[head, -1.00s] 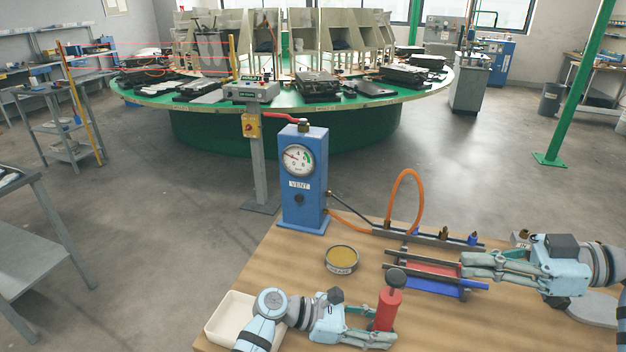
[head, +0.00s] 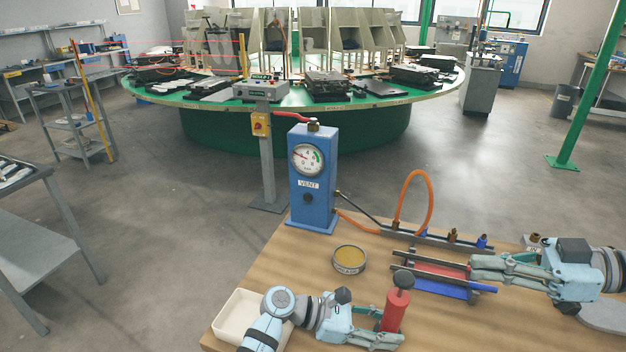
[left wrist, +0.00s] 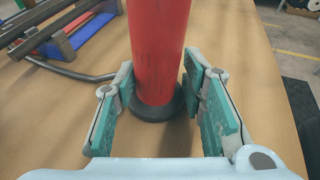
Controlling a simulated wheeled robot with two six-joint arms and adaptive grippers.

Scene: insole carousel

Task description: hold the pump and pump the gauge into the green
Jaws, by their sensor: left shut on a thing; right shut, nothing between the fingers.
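The red pump (head: 394,312) stands upright on the wooden table, with its black knob (head: 403,279) on top. My left gripper (head: 391,328) is shut on the pump's lower body. In the left wrist view the red barrel (left wrist: 158,50) is between the teal finger pads, above its dark round base (left wrist: 157,106). My right gripper (head: 480,270) is shut and empty, by the rack with red and blue parts, right of and beyond the pump. The gauge (head: 307,160) is on the blue vent box (head: 313,205); its needle points to the left, away from the green band at right.
A tin (head: 349,260) sits left of the rack (head: 440,290). A white tray (head: 232,322) is at the table's front left. An orange hose (head: 410,178) arches above the manifold (head: 425,238) with brass and blue fittings. The green carousel (head: 300,110) stands behind.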

